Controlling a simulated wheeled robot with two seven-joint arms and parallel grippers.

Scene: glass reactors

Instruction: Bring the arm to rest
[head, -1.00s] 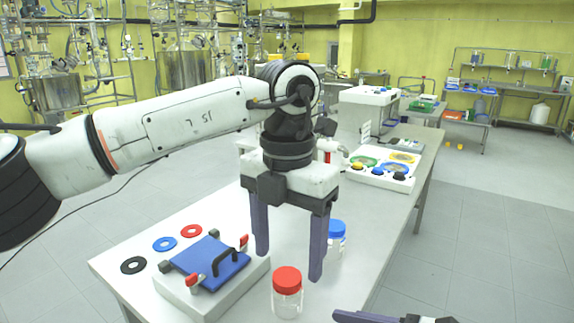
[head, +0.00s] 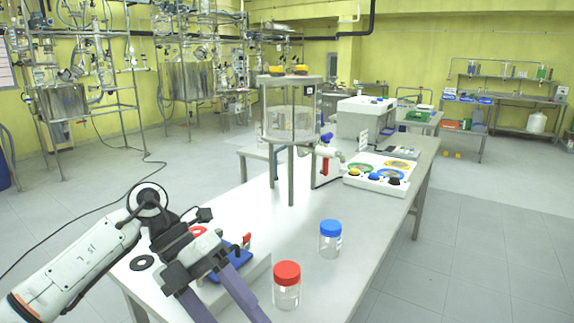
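My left arm comes in from the lower left in the head view. My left gripper (head: 226,309) is low at the near left of the table, in front of the blue-topped white block (head: 240,258), and hides part of it. Its two purple fingers are spread apart with nothing seen between them, though the tips are near or past the bottom edge. My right gripper is out of view.
A red-capped jar (head: 287,287) stands just right of my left gripper. A blue-capped jar (head: 330,239) stands behind it. A glass vessel on a stand (head: 291,115) and a white panel (head: 378,174) are farther back on the table (head: 385,240).

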